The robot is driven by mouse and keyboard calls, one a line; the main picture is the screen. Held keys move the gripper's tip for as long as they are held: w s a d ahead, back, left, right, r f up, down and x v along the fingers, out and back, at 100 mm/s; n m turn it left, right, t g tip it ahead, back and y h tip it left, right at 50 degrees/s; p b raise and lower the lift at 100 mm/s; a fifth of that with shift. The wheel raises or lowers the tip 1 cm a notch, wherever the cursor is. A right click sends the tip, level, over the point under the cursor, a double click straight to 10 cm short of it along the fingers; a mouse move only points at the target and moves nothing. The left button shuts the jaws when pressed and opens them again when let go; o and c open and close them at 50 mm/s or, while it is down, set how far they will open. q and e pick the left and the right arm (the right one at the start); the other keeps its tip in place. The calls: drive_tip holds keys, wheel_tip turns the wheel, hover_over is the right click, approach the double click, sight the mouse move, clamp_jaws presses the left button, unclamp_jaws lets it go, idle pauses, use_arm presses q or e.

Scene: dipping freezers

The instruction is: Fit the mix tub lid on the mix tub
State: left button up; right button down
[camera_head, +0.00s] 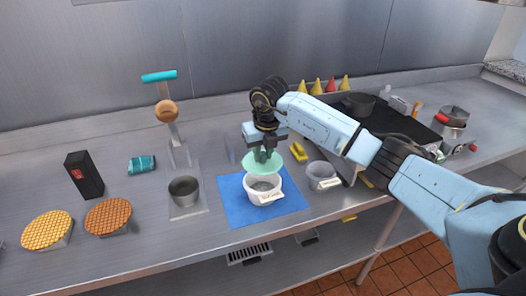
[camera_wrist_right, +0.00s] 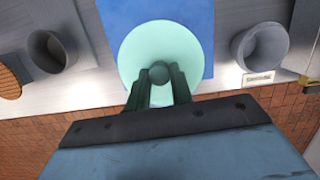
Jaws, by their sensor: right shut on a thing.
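The mix tub (camera_head: 264,192) is a white open tub with a handle at its front, standing on a blue mat (camera_head: 234,207) on the steel counter. The mix tub lid (camera_head: 262,168) is a pale green disc with a dark knob, held above the back part of the tub's opening. My right gripper (camera_head: 263,155) is shut on the lid's knob. The right wrist view shows the lid (camera_wrist_right: 133,55) from above, with the gripper's dark fingers (camera_wrist_right: 159,80) around the knob; there the lid hides the tub. My left gripper is not in view.
A grey metal cup (camera_head: 184,191) stands left of the mat and a light grey tub (camera_head: 322,176) right of it. Waffle-topped round items (camera_head: 47,230) and a black box (camera_head: 84,175) are at the left. A dark griddle (camera_head: 385,120) and a pot (camera_head: 453,117) are at the right.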

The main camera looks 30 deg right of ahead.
sight(263, 163)
drive_tip(key=shift+f+b, duration=1.8)
drive_tip(key=shift+f, duration=0.9)
drive_tip(key=shift+f, duration=0.1)
drive_tip(key=shift+f+b, duration=0.3)
drive_tip(key=shift+f, duration=0.2)
drive_tip(key=c, duration=1.1)
unclamp_jaws()
drive_tip(key=shift+c, duration=0.2)
